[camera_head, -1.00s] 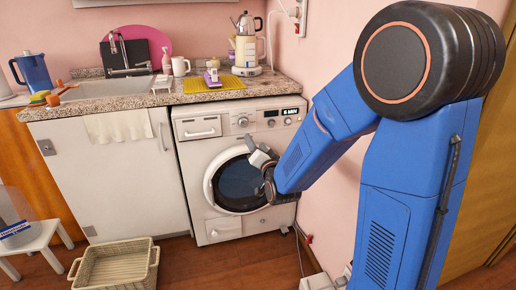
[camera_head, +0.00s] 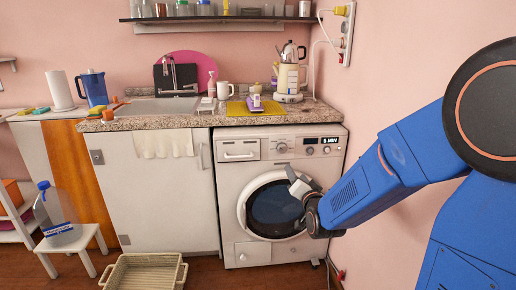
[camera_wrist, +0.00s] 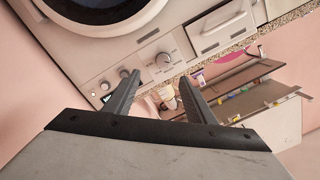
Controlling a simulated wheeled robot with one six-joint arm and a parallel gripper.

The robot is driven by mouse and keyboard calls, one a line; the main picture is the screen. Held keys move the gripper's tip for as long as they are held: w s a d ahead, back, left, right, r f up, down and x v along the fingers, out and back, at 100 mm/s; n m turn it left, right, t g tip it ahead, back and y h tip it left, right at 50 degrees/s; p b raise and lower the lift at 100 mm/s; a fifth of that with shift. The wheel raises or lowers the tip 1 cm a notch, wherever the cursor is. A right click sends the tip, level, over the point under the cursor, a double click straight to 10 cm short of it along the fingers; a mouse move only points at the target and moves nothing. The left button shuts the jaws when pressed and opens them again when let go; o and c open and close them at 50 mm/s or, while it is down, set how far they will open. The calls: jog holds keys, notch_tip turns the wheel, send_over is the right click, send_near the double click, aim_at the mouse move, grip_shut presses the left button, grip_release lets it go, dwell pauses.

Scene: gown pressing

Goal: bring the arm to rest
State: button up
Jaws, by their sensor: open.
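My gripper (camera_head: 297,186) is in front of the white washing machine (camera_head: 230,190), at the right side of its round door (camera_head: 275,207). In the wrist view my gripper (camera_wrist: 158,80) shows two dark fingers apart with nothing between them. The washing machine's control panel (camera_wrist: 150,55) and part of the round door appear beyond the fingers, tilted in the picture. My blue arm reaches in from the right in the head view. The door looks shut, and the display (camera_head: 330,140) reads 5 MIN.
A wicker basket (camera_head: 146,258) stands on the floor at the lower left. A white stool (camera_head: 84,235) holds a clear jug (camera_head: 56,214). The counter (camera_head: 150,122) carries a kettle (camera_head: 290,78), a mug (camera_head: 223,91) and other items. A pink wall (camera_head: 390,75) is close on the right.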

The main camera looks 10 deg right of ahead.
jog(key=s+d+n+g, duration=0.2)
jog(key=s+g, duration=0.2)
jog(key=s, duration=0.8)
jog(key=s+d+f+n+g, duration=0.1)
jog(key=s+g, duration=0.3)
jog(key=s, duration=0.9)
jog(key=s+d+n+g, duration=0.3)
jog(key=s+n+g, duration=0.1)
jog(key=s, duration=0.9)
jog(key=shift+s+f+g+h, duration=0.2)
jog(key=shift+g+h, duration=0.1)
jog(key=shift+g, duration=0.1)
